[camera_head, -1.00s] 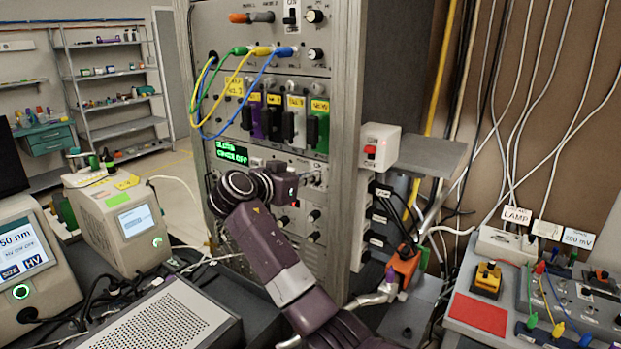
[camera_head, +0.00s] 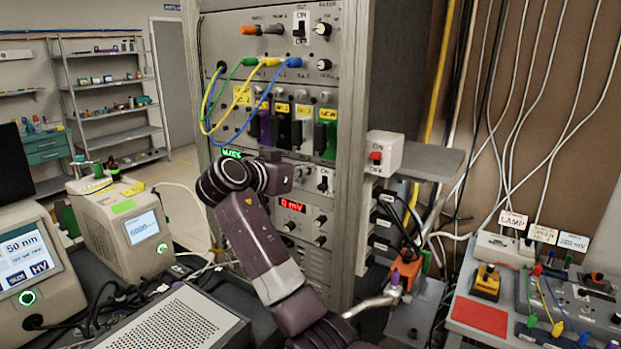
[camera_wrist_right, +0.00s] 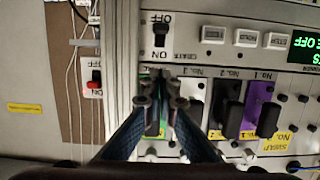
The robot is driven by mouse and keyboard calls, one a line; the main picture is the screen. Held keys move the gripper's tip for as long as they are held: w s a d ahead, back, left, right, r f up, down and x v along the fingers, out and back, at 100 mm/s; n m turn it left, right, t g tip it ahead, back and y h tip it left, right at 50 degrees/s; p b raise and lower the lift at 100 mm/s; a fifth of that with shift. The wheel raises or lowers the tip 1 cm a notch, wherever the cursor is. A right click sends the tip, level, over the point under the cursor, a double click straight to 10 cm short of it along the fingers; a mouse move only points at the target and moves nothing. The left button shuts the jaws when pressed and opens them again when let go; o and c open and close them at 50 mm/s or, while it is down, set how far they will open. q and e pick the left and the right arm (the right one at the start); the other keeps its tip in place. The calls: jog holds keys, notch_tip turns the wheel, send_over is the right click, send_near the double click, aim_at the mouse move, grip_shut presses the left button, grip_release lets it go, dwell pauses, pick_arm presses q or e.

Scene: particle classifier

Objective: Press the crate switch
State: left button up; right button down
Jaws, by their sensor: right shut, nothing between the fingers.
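The crate switch (camera_head: 323,181) is a black lever on a white plate, low on the rack front. In the right wrist view the crate switch (camera_wrist_right: 160,35) appears upside down, with OFF above and ON below it; its lever position is hard to tell. My right gripper (camera_head: 288,178) is in front of the rack, to the left of the switch in the head view. In the wrist view its blue fingers (camera_wrist_right: 160,102) are shut and empty, below the switch in the picture and apart from it. My left gripper is not in view.
Looped cables (camera_head: 232,98) hang at the rack's left. A red-buttoned switch box (camera_head: 383,152) is on the rack's right side. A perforated instrument (camera_head: 165,325) stands below left.

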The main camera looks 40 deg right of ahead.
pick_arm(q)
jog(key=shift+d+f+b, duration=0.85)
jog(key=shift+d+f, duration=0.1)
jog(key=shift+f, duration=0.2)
pick_arm(e)
jog(key=v, duration=0.4)
jog(key=shift+s+a, duration=0.2)
jog(key=shift+s, duration=0.1)
jog(key=shift+a, duration=0.1)
